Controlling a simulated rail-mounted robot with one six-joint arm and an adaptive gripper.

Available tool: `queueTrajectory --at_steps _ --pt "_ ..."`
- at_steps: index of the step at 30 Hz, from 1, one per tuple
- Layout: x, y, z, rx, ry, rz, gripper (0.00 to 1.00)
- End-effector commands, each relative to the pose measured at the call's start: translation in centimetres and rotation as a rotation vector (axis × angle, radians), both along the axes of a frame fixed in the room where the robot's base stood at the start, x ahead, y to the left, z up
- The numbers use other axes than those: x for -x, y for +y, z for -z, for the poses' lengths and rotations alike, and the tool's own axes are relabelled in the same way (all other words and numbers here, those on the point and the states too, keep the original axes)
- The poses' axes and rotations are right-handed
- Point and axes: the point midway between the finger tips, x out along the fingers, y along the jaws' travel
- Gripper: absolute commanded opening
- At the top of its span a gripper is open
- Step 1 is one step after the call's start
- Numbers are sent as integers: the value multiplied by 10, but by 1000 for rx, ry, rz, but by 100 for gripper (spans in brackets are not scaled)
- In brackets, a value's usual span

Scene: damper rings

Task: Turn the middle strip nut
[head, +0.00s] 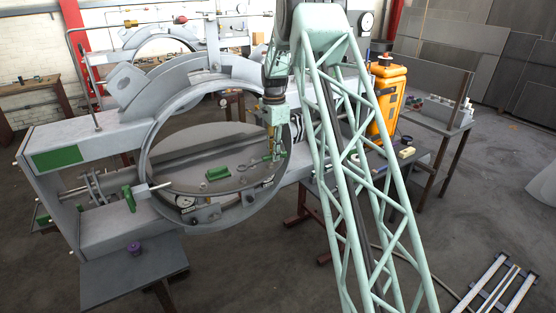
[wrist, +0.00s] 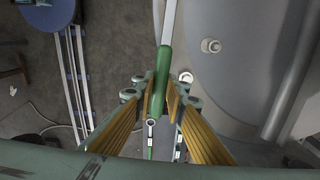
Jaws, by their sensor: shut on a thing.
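My gripper (head: 272,140) is low inside the large grey ring (head: 150,150), at the right of its opening. In the wrist view its brass-coloured fingers (wrist: 163,97) are shut on a green-handled tool (wrist: 163,70) with a flat grey shank pointing up the picture. A ring-ended spanner (wrist: 151,124) shows just below the fingertips. A round pale nut or bolt head (wrist: 211,46) sits on the grey plate to the right, apart from the fingers. A second pale round fitting (wrist: 186,77) is close beside the right finger. I cannot tell which is the middle strip nut.
A green block (head: 219,174) lies on the dark plate inside the ring. A dial gauge (head: 184,202) is at the ring's lower left. A yellow case (head: 386,98) stands behind my arm.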

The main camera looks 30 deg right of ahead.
Motion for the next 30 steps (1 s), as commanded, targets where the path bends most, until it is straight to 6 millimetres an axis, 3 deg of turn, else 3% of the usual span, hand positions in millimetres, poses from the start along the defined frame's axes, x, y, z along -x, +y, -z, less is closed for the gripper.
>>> queueTrajectory --at_steps 17,30 --pt "0 0 3 0 0 0 0" --pt "0 0 29 0 1 0 0"
